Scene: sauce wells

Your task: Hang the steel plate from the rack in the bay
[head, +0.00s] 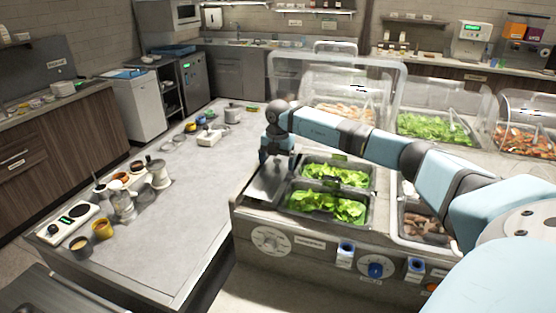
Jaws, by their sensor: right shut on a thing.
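My right arm reaches in from the right, and its gripper (277,162) points down at the left end of the serving counter. It is shut on a flat grey piece that looks like the steel plate (266,184), beside the left lettuce pans. The fingertips and the exact grip are too small to see clearly. I cannot tell whether the plate touches the counter. I cannot make out the rack or the bay for certain. My left gripper is not in view.
Two lettuce pans (326,207) sit just right of the gripper, with a clear plastic guard (285,75) behind. A grey worktop (190,215) lies to the left, with a scale (68,224), pots and cups along its far-left edge. Its middle is clear.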

